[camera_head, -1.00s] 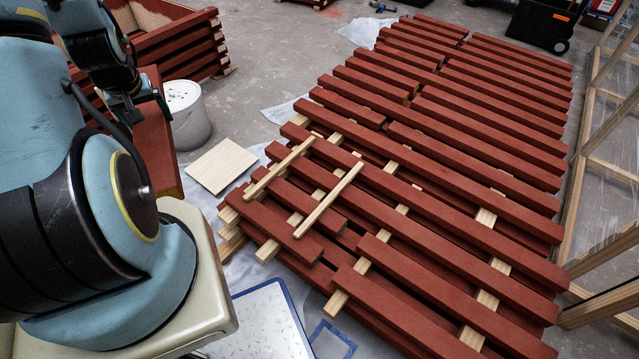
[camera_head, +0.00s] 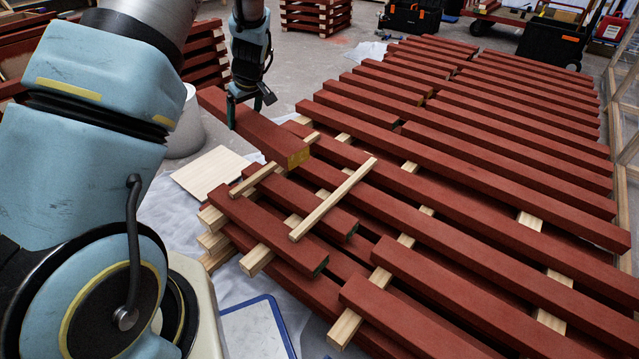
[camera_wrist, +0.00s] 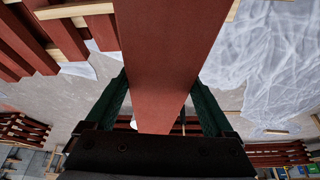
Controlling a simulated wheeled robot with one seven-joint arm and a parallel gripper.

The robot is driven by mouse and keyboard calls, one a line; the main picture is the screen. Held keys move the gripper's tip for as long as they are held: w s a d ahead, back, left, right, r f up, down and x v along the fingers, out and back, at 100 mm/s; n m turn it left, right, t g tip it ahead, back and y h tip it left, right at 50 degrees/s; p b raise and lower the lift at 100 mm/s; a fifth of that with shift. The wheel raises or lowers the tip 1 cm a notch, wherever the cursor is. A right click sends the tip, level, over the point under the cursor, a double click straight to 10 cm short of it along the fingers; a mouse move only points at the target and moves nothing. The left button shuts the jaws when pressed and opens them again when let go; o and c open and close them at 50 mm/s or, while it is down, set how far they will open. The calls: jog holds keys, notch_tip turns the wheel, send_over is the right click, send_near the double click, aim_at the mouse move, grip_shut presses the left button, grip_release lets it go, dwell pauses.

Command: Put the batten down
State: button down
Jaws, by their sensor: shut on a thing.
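My gripper (camera_head: 247,102) is shut on a red-painted batten (camera_head: 250,125), gripping it near its far-left part. The held batten slants down to the right in the head view, and its near end has a yellowish face. That end overlaps one of two bare wood strips (camera_head: 335,198) lying across the stack of red battens (camera_head: 480,150); I cannot tell whether it touches. In the wrist view the held batten (camera_wrist: 165,50) runs up out of the picture between the two dark green fingers (camera_wrist: 155,108).
Bare spacers (camera_head: 405,240) separate the stack's layers. A pale square board (camera_head: 213,171) and a white bucket (camera_head: 190,125) stand left of the stack on the floor. More red stacks are behind. Black boxes (camera_head: 553,40) and a clear-panelled frame (camera_head: 628,95) border the right.

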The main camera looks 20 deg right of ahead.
jog(key=s+d+f+b, duration=0.1)
jog(key=d+f+b, duration=0.2)
jog(key=d, duration=0.4)
jog(key=s+d+f+n+b, duration=0.1)
jog(key=s+d+f+b, duration=0.15)
jog(key=d, duration=0.45)
jog(key=s+d+f+b, duration=0.1)
jog(key=d+f+b, duration=0.2)
jog(key=d, duration=0.4)
jog(key=f+b, duration=0.1)
jog(key=f, duration=0.2)
jog(key=f+b, duration=0.1)
jog(key=f, duration=0.1)
jog(key=f+b, duration=0.2)
jog(key=f, duration=0.1)
jog(key=shift+w+a+f, duration=0.2)
jog(key=shift+w+f, duration=0.05)
jog(key=shift+f, duration=0.1)
jog(key=shift+f, duration=0.15)
grip_release()
jog(key=shift+y, duration=0.3)
jog(key=p+v, duration=0.5)
jog(key=v, duration=0.7)
jog(key=shift+w+a+r+g, duration=0.2)
jog(key=shift+r+g, duration=0.05)
jog(key=shift+g, duration=0.05)
